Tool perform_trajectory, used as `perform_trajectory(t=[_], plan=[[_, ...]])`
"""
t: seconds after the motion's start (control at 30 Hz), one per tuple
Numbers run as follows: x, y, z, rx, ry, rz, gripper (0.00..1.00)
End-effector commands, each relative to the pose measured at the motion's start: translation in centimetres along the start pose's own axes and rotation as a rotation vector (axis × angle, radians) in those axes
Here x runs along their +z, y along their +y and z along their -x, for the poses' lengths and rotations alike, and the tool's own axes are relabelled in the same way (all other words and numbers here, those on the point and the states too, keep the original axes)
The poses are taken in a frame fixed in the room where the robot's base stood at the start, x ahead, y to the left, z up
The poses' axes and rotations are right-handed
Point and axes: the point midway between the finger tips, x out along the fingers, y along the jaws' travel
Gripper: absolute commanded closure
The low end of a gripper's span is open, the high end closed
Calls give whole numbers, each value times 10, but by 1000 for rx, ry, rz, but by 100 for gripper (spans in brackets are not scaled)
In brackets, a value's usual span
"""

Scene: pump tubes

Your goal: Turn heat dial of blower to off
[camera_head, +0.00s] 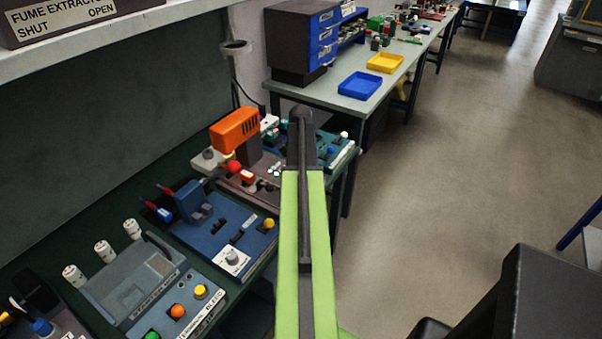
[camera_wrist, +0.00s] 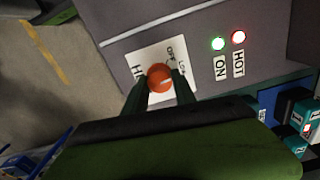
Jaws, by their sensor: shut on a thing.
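The heat dial (camera_wrist: 159,76) is a round orange knob on a white label plate marked OFF, LO and HI in the wrist view. A pale mark on it points roughly right; its exact setting is hard to read. My gripper (camera_wrist: 161,88) has one dark finger on each side of the dial and is shut on it. The blower (camera_head: 234,130) has an orange body above a grey-brown base in the head view. My arm hides the dial and gripper there. On the panel, the ON lamp (camera_wrist: 218,44) glows green and the HOT lamp (camera_wrist: 238,37) glows red.
A teal station (camera_head: 345,150) is just beyond the blower. Blue (camera_head: 360,86) and yellow (camera_head: 386,62) trays lie on the far bench. The floor to the right is open.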

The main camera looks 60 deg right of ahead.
Motion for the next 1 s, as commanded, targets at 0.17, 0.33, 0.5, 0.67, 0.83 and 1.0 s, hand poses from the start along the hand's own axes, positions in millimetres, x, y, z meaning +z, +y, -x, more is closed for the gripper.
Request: perform_trajectory(t=[0.17,0.33,0.5,0.67,0.83,1.0], plan=[[0,0,0,1,0,128,100],[1,0,0,1,-1,276,100],[1,0,0,2,-2,419,100],[1,0,0,2,-3,532,100],[1,0,0,2,-3,622,100],[2,0,0,2,-4,678,100]])
